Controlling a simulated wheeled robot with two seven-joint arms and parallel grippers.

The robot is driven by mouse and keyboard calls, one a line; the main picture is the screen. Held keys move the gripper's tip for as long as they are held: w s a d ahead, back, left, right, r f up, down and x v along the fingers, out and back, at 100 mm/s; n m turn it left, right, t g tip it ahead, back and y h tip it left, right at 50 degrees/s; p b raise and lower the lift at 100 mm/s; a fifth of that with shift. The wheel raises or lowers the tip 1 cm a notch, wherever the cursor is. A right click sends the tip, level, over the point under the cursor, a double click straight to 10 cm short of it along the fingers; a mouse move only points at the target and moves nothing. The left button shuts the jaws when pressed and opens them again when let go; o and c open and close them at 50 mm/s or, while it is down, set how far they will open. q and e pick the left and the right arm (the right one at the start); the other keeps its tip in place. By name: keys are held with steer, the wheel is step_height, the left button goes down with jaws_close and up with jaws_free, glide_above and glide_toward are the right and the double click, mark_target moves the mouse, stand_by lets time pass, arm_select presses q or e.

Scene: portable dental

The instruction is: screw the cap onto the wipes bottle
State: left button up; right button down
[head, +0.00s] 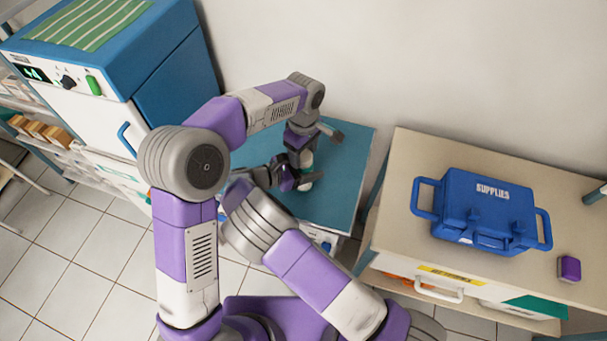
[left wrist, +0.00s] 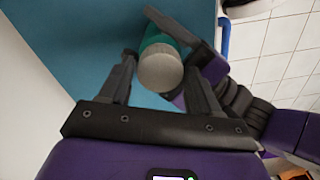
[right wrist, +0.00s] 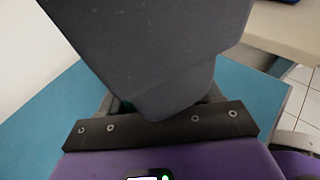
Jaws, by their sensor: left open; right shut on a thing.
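The wipes bottle (head: 305,184) stands upright on the blue-topped cabinet, a pale part showing below my right gripper (head: 298,172). My right gripper is shut on the bottle from the side. My left gripper (head: 310,150) points down from above, fingers open. In the left wrist view the bottle's green side (left wrist: 157,40) and a round pale grey top (left wrist: 160,70), which looks like the cap, show between and beyond the open fingers. I cannot tell whether the cap is seated. In the right wrist view a dark gripper part hides the bottle.
The blue cabinet top (head: 345,165) is clear around the bottle. A beige cabinet (head: 390,215) on the right bears a blue supplies case (head: 483,215) and a purple box (head: 569,269). A blue-and-white machine (head: 170,80) stands at the left. The wall is close behind.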

arm_select(q)
steer(key=shift+f, duration=0.3)
steer(key=c, duration=0.9)
steer(key=m, duration=1.8)
steer(key=shift+m, duration=0.3)
steer(key=m, duration=0.7)
steer(key=o, duration=1.2)
steer(key=shift+c, duration=0.2)
